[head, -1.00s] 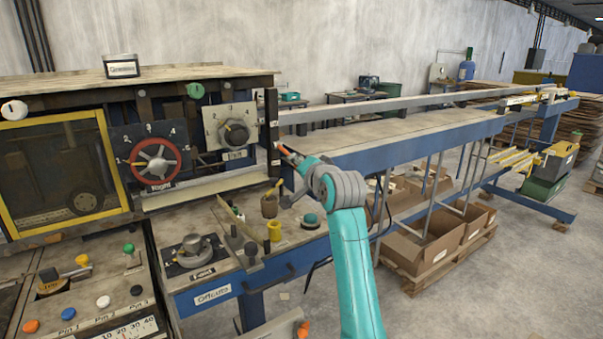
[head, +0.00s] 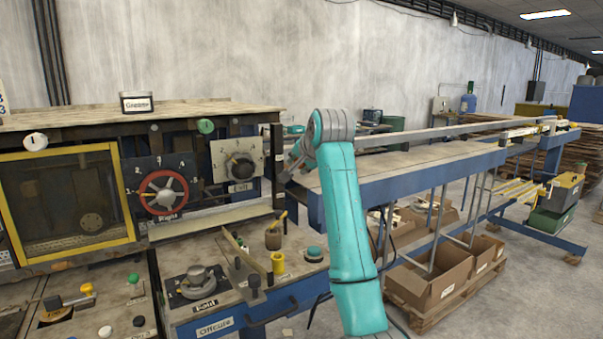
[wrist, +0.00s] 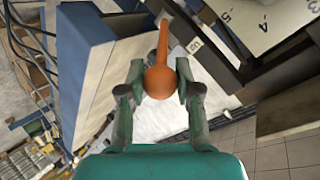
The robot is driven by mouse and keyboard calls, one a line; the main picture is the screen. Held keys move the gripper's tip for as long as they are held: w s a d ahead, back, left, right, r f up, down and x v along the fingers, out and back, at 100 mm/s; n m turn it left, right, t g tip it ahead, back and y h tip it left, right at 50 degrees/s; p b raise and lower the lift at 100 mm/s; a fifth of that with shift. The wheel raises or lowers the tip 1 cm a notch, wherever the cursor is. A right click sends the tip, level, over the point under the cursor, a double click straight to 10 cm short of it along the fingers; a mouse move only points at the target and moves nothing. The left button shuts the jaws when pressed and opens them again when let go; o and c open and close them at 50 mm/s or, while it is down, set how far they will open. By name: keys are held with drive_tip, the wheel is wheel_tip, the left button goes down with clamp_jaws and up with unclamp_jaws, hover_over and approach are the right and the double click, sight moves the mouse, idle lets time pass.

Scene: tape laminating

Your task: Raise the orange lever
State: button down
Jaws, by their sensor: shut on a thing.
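The orange lever (wrist: 160,82) shows in the wrist view as a round orange knob with a shaft running towards the top of the picture. My gripper (wrist: 160,88) has one finger on each side of the knob and is closed on it. The shaft's far end is close to a dark bar with a small "Up" label (wrist: 196,46). In the head view my gripper (head: 289,168) is at the dark post (head: 277,165) on the machine's right end. I cannot make out the lever there; my arm and gripper cover that spot.
A blue-sided long table (head: 430,170) runs off to the right, with cardboard boxes (head: 430,280) below it. The machine has a red handwheel (head: 163,192) and a numbered dial plate (head: 238,165).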

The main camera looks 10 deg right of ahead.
drive_tip(key=shift+w+a+r, duration=0.2)
drive_tip(key=shift+w+r, duration=0.15)
drive_tip(key=shift+r, duration=0.3)
drive_tip(key=c, duration=0.8)
unclamp_jaws()
drive_tip(key=shift+o, duration=0.2)
drive_tip(key=a+v, duration=0.1)
drive_tip(key=v, duration=1)
drive_tip(key=shift+s+d+r, duration=0.2)
drive_tip(key=shift+s+d, duration=0.2)
drive_tip(key=shift+d, duration=0.1)
